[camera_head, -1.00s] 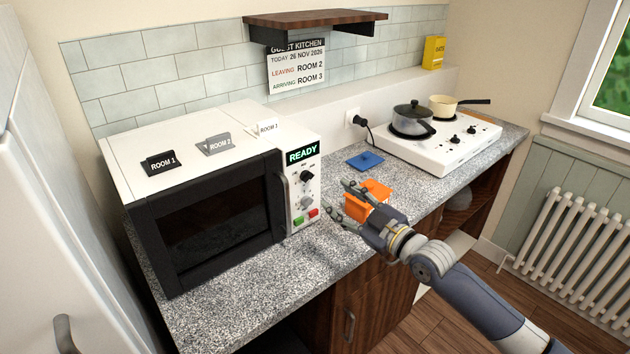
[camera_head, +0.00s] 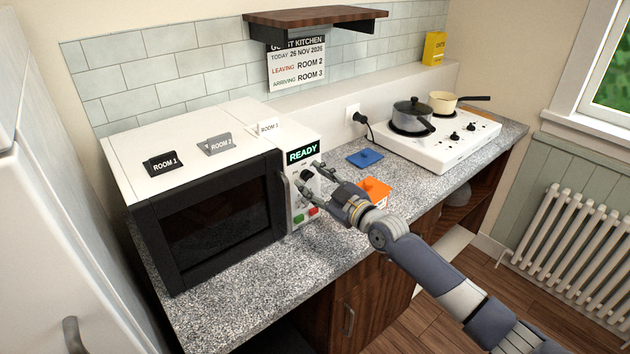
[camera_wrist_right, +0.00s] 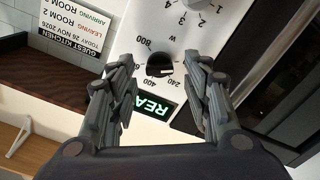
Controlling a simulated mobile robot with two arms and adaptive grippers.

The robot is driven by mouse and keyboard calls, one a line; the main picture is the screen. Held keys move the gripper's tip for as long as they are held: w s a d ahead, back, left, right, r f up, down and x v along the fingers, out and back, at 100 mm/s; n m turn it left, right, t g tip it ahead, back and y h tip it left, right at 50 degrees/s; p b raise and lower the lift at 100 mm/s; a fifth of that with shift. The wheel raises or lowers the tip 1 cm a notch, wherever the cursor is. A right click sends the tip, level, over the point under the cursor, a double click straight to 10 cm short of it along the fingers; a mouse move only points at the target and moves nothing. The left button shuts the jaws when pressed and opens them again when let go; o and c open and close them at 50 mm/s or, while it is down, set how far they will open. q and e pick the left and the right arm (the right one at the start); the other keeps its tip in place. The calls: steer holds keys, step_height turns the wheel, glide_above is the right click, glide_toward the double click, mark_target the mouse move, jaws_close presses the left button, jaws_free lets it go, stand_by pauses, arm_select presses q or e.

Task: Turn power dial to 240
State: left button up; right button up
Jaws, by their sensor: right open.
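The black power dial (camera_wrist_right: 160,66) is on the white control panel of the microwave (camera_head: 210,215). The right wrist view shows it upside down, with the marks 800, 400 and 240 and a W around it. I cannot clearly tell which mark its pointer faces. My right gripper (camera_head: 310,174) is open in front of the panel. In the right wrist view, the fingers (camera_wrist_right: 158,62) are spread on either side of the dial, with no clear contact. The green READY display (camera_head: 303,152) is above the dial. My left gripper is not in view.
A grey timer knob (camera_wrist_right: 196,4) and green and red buttons (camera_head: 313,211) are below the dial. An orange container (camera_head: 375,189) stands on the counter beside my right arm.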

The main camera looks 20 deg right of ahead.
steer(key=c, duration=1.1)
steer(key=shift+o, duration=0.2)
steer(key=m+b, duration=0.1)
steer(key=m, duration=0.4)
steer(key=shift+d+m, duration=0.1)
steer(key=shift+m, duration=0.2)
steer(key=m, duration=0.6)
steer(key=shift+d+b, duration=0.1)
steer(key=shift+b, duration=0.3)
